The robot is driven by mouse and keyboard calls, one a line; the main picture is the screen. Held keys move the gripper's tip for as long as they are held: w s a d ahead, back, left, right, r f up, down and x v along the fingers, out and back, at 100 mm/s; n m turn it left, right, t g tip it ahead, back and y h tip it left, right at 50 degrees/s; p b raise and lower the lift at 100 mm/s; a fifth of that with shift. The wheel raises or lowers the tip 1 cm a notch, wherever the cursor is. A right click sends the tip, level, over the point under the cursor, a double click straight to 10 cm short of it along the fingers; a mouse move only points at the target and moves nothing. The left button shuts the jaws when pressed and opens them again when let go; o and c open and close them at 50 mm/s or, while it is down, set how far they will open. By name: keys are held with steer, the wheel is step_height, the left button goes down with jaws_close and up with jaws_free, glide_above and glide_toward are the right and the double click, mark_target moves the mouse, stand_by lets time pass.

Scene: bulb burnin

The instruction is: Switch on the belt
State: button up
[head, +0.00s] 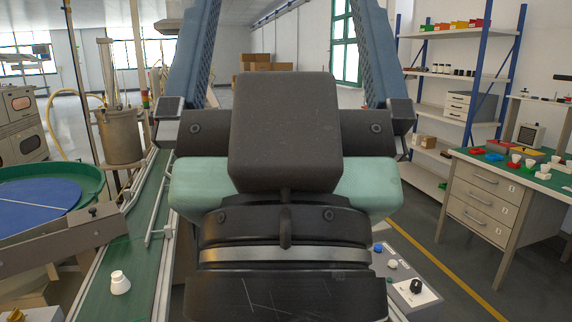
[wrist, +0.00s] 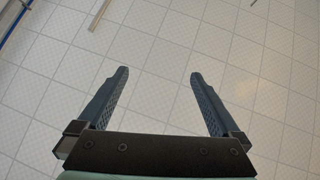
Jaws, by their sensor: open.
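The green belt (head: 131,262) runs away from me on the left in the head view, with a white bulb-like piece (head: 120,283) standing on it. A grey control panel (head: 404,277) shows at lower right, partly hidden behind my arm. It carries a blue button (head: 379,248), a white button (head: 392,264) and a black rotary knob (head: 416,287) on a white plate. My gripper (wrist: 158,75) is open and empty, its two fingers wide apart. It is raised in front of the head camera and points away from the panel. The wrist view shows only pale tiles between the fingers.
A round green-rimmed table with a blue disc (head: 40,195) stands at left, near a metal drum (head: 120,138). A workbench with drawers (head: 483,200) and small coloured trays stands at right. Shelving (head: 463,70) is behind it. Floor between panel and bench is clear.

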step_height(320, 180, up, 11)
steer(key=p, duration=0.9)
steer(key=shift+r, duration=0.15)
